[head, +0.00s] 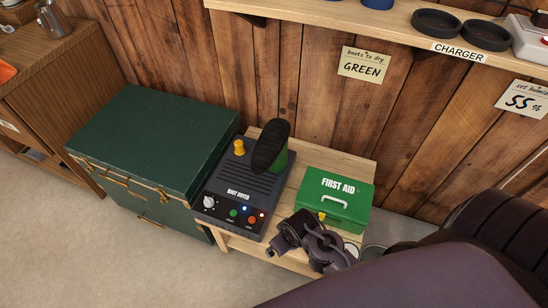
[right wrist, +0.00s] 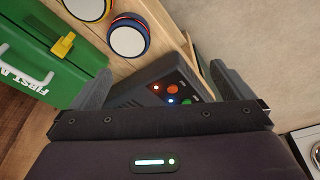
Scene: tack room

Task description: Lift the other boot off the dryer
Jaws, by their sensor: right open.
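The boot dryer (head: 253,187) is a dark grey box with a knob and coloured buttons, standing on a low wooden bench. One boot (head: 270,147), green with a black sole, sits sole-up at its back right. A bare yellow post (head: 239,148) stands to its left. My right gripper (head: 284,236) is open and empty, by the dryer's front right corner and apart from the boot. In the right wrist view the dryer's button panel (right wrist: 165,88) shows between the open fingers (right wrist: 162,76); the boot is not visible there. My left gripper is not in view.
A green first-aid box (head: 335,200) stands right of the dryer, close to my right gripper. A large green trunk (head: 150,140) stands left. A shelf (head: 320,20) overhangs the back right. Two round white-topped items (right wrist: 127,40) lie near the first-aid box.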

